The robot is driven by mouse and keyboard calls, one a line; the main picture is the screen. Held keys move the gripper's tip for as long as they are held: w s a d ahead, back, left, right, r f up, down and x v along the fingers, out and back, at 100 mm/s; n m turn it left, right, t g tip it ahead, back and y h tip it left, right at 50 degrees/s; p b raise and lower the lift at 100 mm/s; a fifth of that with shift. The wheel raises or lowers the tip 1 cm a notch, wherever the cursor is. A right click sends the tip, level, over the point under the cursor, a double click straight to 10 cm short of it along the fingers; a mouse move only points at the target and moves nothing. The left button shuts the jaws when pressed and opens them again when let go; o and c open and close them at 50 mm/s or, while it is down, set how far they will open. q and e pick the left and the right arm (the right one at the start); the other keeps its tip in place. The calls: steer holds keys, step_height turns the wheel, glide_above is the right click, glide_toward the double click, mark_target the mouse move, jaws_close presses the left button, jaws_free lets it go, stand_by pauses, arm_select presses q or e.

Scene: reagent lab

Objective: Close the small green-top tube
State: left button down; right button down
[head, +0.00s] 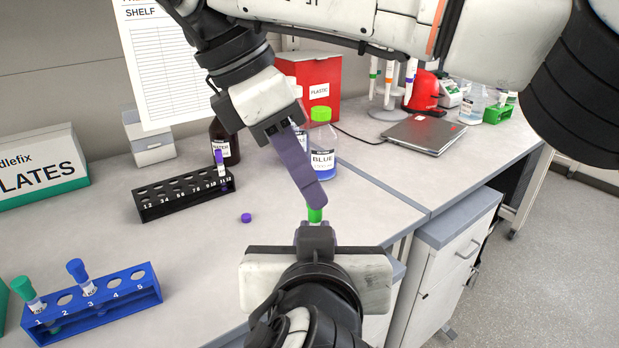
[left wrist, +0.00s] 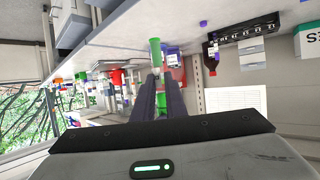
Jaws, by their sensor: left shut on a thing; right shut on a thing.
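The small green-top tube (head: 315,215) shows as a short green piece between my two grippers; its lower part is hidden in the head view. My left gripper (head: 315,228) comes up from the bottom and is shut on the tube. In the left wrist view, which is upside down, the tube (left wrist: 155,48) is at the fingertips, with a green end and a paler part. My right gripper (head: 315,200) reaches down from above, its fingers shut on the green cap at the tube's top. I cannot tell whether the cap is fully seated.
A blue rack (head: 120,299) with capped tubes stands at the lower left. A black rack (head: 185,200) holds a purple-capped tube. A loose purple cap (head: 246,217) lies on the bench. A green-capped BLUE bottle (head: 322,150) stands behind the right fingers.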

steer(key=shift+w+r+m+g, duration=0.1)
steer(key=shift+m+g, duration=0.2)
steer(key=shift+m, duration=0.8)
steer(key=c, duration=1.7)
jaws_free()
steer(key=shift+o, duration=0.2)
